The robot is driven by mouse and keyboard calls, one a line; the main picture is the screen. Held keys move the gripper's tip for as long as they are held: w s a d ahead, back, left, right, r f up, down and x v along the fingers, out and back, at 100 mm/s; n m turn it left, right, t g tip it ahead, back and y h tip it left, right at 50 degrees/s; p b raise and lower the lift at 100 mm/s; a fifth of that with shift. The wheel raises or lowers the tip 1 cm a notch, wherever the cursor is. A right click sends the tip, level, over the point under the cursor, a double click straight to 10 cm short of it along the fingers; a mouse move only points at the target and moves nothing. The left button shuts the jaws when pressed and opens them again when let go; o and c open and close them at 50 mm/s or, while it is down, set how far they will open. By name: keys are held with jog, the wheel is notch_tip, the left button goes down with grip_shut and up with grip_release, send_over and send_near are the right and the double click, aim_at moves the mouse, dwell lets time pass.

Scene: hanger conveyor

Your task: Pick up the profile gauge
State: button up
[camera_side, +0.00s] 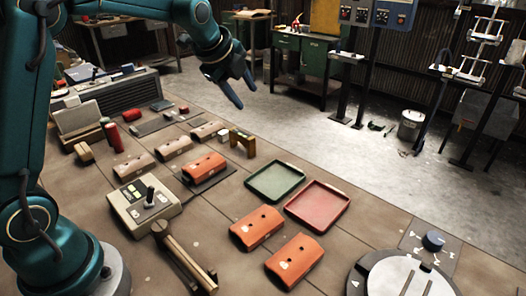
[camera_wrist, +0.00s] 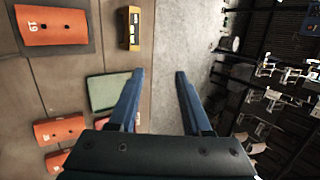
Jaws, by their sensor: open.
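A small upright yellow-brown piece shaped like an arch, which looks like the profile gauge (camera_side: 243,141), stands on the tiled bench near its far edge, behind the green tray. In the wrist view it appears as a yellow piece with a dark middle (camera_wrist: 135,28), above and left of my fingertips. My gripper (camera_side: 243,92) is in the air above the bench's far edge, above the gauge in the side view. In the wrist view my gripper (camera_wrist: 159,73) has its two blue fingers apart with nothing between them.
A green tray (camera_side: 275,181) and a red tray (camera_side: 318,205) lie in front of the gauge. Orange blocks (camera_side: 257,227) sit nearby, one on a dark mat (camera_side: 215,180). A control box (camera_side: 145,205) stands at left. The floor (camera_side: 350,150) beyond the bench is open.

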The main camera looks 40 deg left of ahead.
send_over(240, 134)
jog(key=d, duration=0.3)
notch_tip(240, 134, down, 6)
jog(key=f, duration=0.2)
jog(key=s+a+f+g, duration=0.1)
jog(key=f, duration=0.1)
jog(key=a+f+g, duration=0.1)
jog(key=f, duration=0.1)
jog(key=shift+s+a, duration=0.15)
jog(key=shift+s, duration=0.05)
jog(key=shift+x, duration=2.35)
grip_shut()
